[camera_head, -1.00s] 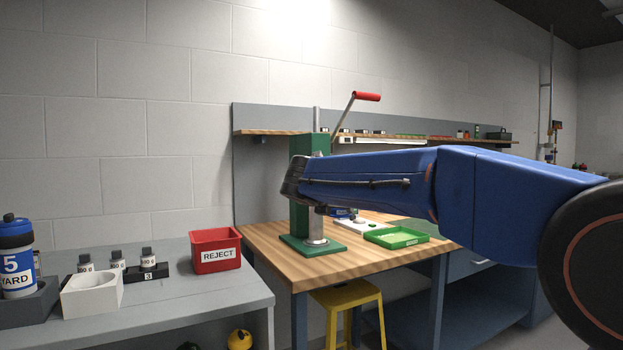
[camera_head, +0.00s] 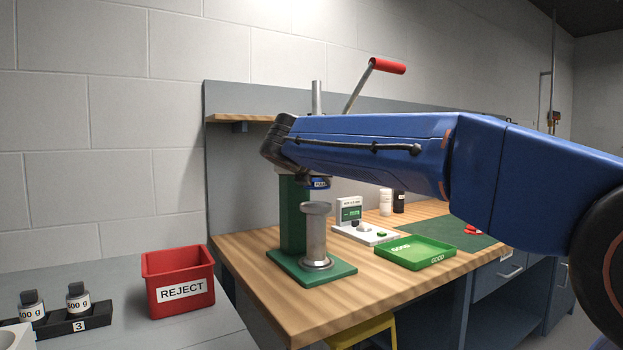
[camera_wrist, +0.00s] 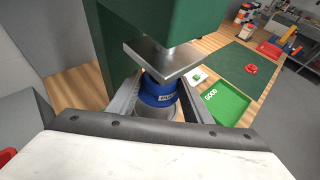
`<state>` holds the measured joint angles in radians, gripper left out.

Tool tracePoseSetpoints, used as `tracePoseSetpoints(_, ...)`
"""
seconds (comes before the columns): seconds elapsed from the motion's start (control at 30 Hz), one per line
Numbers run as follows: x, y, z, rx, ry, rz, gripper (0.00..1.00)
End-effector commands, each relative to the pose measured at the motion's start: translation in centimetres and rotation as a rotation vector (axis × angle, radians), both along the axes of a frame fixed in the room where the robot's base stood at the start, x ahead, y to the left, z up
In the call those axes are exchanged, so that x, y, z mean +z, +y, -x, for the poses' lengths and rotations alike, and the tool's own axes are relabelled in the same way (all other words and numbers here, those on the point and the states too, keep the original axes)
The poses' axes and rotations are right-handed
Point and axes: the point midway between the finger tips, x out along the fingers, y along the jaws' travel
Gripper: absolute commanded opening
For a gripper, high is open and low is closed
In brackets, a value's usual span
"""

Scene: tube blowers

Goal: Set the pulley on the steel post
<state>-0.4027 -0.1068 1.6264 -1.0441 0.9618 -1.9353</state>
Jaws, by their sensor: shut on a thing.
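The pulley (camera_wrist: 158,90) is blue with a small white label. In the wrist view, my gripper (camera_wrist: 158,104) has one finger on each side of it and is shut on it. In the head view, the pulley (camera_head: 318,183) shows just below my blue arm, over the steel post (camera_head: 314,237). The steel post is a grey cylinder with a wider top, upright on a green base plate (camera_head: 325,276). A small gap shows between pulley and post top. My gripper is mostly hidden behind my arm in the head view.
The green press (camera_wrist: 165,18) stands close, its square steel ram plate (camera_wrist: 165,60) just above the pulley. The green tray marked GOOD (camera_head: 417,252) is right of the post. A red REJECT bin (camera_head: 178,282) is at left. A red-handled lever (camera_head: 387,66) rises above.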

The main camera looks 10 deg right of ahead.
Motion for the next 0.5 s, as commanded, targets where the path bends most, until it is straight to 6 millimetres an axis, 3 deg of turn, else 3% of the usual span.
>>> tracePoseSetpoints(0.5,-0.31,0.14,0.24,0.001,0.006,-0.004,0.17)
